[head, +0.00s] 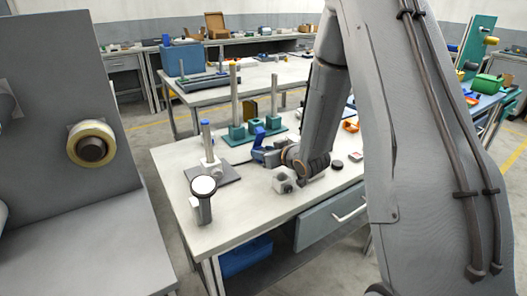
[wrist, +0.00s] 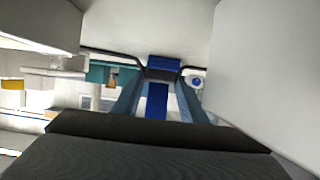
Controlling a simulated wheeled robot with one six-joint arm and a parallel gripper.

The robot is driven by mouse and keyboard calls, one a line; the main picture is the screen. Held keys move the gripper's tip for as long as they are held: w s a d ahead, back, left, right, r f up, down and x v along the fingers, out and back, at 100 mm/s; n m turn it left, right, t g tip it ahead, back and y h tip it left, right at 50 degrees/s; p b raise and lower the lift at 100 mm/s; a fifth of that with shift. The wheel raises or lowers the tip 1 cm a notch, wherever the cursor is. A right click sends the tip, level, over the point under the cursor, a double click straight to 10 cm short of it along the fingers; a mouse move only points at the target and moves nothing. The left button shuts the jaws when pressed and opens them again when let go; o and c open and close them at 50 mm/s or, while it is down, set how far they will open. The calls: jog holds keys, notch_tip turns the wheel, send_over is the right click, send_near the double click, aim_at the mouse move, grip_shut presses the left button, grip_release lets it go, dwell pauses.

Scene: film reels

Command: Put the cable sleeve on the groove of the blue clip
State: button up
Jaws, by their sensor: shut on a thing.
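My gripper (head: 264,152) is low over the near bench in the head view, beside a bright blue piece that looks like the blue clip (head: 260,132). In the wrist view my blue-grey fingers (wrist: 161,76) are shut on a small dark piece that looks like the cable sleeve (wrist: 160,74). A thin black cable seems to run from it to both sides. Bright blue of the clip (wrist: 163,62) shows just beyond the fingertips; more blue shows between the fingers. Its groove is hidden, and I cannot tell whether sleeve and clip touch.
A green base with posts (head: 236,134) stands behind my gripper. A blue-topped post (head: 206,140) stands to the left, with a round white-topped device (head: 203,187) in front. A small grey block (head: 283,184) and a dark disc (head: 337,164) lie nearby.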

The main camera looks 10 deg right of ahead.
jog(key=shift+f, duration=0.1)
jog(key=o, duration=1.1)
jog(key=shift+s+d+r, duration=0.1)
jog(key=shift+s+r, duration=0.1)
jog(key=shift+r, duration=0.05)
jog(key=v, duration=1.1)
jog(key=shift+s+r, duration=0.1)
jog(key=shift+s, duration=0.2)
